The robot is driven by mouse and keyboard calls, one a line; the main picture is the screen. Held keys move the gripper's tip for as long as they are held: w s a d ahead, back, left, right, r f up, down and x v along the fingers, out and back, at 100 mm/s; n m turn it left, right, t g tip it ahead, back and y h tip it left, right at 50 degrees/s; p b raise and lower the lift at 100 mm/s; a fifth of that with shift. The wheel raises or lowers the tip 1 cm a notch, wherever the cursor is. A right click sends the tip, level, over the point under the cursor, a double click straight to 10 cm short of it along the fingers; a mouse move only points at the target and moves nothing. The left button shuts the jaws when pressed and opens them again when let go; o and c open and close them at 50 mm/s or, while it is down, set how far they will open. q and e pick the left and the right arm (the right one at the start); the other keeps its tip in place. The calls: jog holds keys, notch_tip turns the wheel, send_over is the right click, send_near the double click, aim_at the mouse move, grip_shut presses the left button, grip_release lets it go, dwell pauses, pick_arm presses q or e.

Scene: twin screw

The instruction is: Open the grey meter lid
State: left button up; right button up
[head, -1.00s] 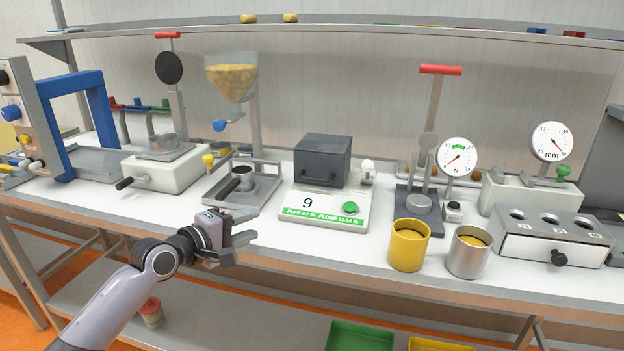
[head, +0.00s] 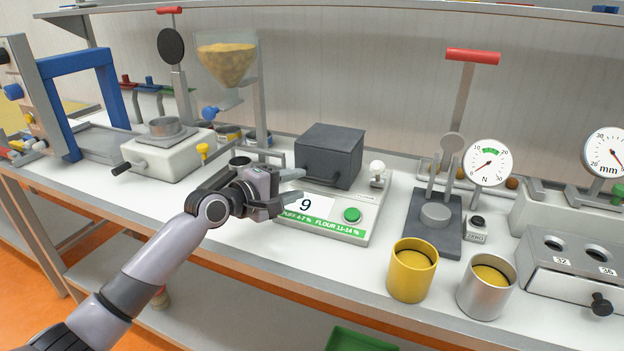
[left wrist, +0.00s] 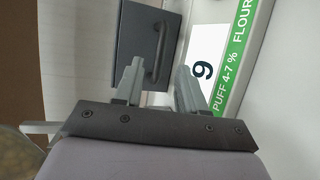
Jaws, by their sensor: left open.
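The meter (head: 371,212) is a pale box on the bench with a "9" display, a green button and a green strip. Its dark grey lid (head: 330,152) is a box-shaped cover with a bar handle on its front, and it sits down on the meter. My left gripper (head: 296,190) is open and empty, in front of the lid's lower left side and above the display. In the left wrist view the lid (left wrist: 130,48) and its handle (left wrist: 160,52) lie ahead of the parted fingers (left wrist: 156,85), with the handle between their lines. The right gripper is not in view.
A yellow cup (head: 410,275) and a silver cup (head: 484,290) stand at the bench's front edge. A hopper (head: 228,65) stands behind and left of my gripper. A press with a red handle (head: 473,57) is right of the meter. A white knob (head: 377,168) stands beside the lid.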

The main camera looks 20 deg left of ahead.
aim_at(313, 180)
pick_arm(q)
jog(key=shift+x, duration=2.55)
grip_shut()
